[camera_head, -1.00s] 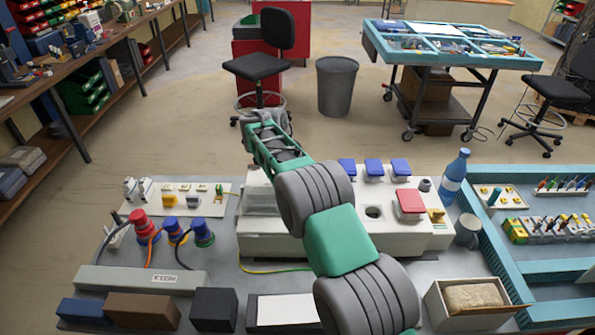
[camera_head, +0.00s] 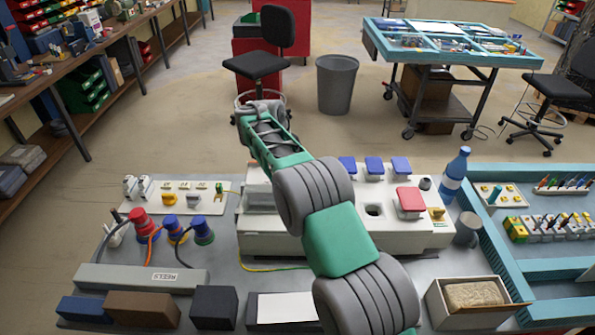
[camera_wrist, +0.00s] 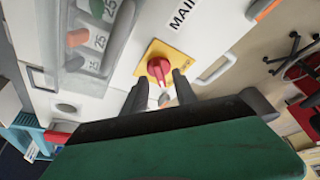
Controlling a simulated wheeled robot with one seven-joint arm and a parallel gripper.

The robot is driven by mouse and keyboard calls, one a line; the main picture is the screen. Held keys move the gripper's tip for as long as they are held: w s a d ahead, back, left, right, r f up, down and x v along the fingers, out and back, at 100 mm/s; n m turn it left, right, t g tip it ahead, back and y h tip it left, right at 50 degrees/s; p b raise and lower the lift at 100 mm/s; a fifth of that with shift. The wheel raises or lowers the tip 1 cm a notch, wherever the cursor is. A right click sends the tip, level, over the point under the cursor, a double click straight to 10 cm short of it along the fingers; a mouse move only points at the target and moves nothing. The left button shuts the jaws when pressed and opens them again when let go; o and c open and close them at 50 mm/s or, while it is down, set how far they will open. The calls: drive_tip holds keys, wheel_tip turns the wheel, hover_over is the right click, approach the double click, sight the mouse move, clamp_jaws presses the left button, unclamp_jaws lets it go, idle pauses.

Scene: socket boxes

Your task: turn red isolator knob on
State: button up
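In the wrist view a red isolator knob (camera_wrist: 158,70) sits on a square yellow plate (camera_wrist: 146,61) on a white box front (camera_wrist: 215,28). The box bears a label starting "MAI". My gripper (camera_wrist: 159,79) is open, its two dark fingers on either side of the knob's lower part as pictured. I cannot tell whether they touch it.
A grey handle (camera_wrist: 216,69) stands out beside the knob, and a clear cover (camera_wrist: 88,35) is on its other side. In the head view, red and blue plugs (camera_head: 143,224), a blue bottle (camera_head: 454,176) and a teal tray (camera_head: 484,238) share the bench.

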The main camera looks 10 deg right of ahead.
drive_tip(key=v, duration=0.5)
drive_tip(key=shift+s+a+r+p, duration=0.1)
drive_tip(key=shift+a+r+p, duration=0.05)
drive_tip(key=shift+r+p, duration=0.2)
drive_tip(key=s+d+r+n+t+y, duration=0.1)
drive_tip(key=s+d+r+n, duration=0.4)
drive_tip(key=s+r, duration=0.7)
drive_tip(key=s+a+f+n+y, duration=0.1)
drive_tip(key=s+f+n, duration=0.2)
drive_tip(key=s, duration=0.8)
drive_tip(key=s+a+f+n+t+y, duration=0.1)
drive_tip(key=s+f+n, duration=0.2)
drive_tip(key=s, duration=0.8)
drive_tip(key=shift+s+f+y, duration=0.2)
drive_tip(key=shift+f+y, duration=0.1)
drive_tip(key=shift+f, duration=0.25)
